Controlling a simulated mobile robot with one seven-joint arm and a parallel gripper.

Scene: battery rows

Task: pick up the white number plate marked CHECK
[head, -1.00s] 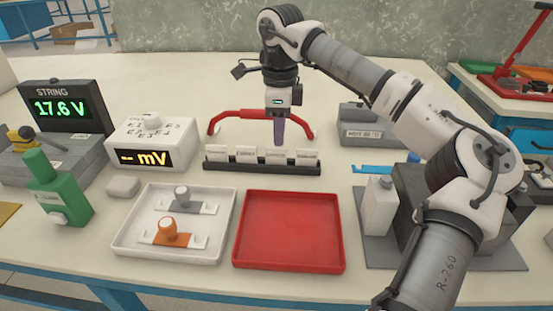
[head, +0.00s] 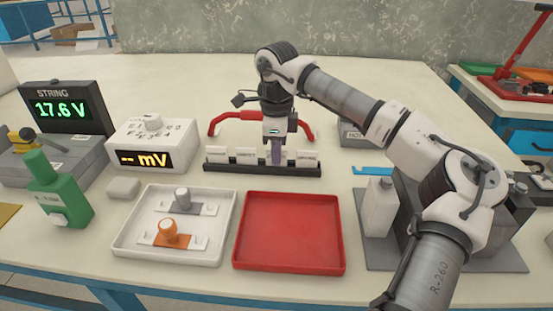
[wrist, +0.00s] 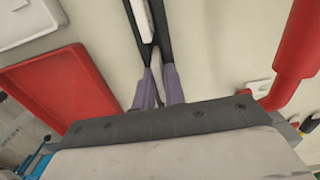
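Several small white number plates stand in a row in a black rack in the head view. The printing on them is too small and blurred to tell which reads CHECK. One plate (head: 217,155) is at the left end, one (head: 245,156) is beside it, and one (head: 307,157) is at the right end. My gripper (head: 276,160) points down at the rack, over the place between the second and right-end plates, and largely hides what stands there. In the wrist view its two purple fingers (wrist: 159,77) are a narrow gap apart. A white plate (wrist: 142,20) shows beyond them.
The black rack (head: 262,170) stands in front of a red handle (head: 222,124). An empty red tray (head: 290,232) and a white tray (head: 125,245) with two fittings lie nearer. A meter reading mV (head: 180,132) is left, a white bottle (head: 379,205) right.

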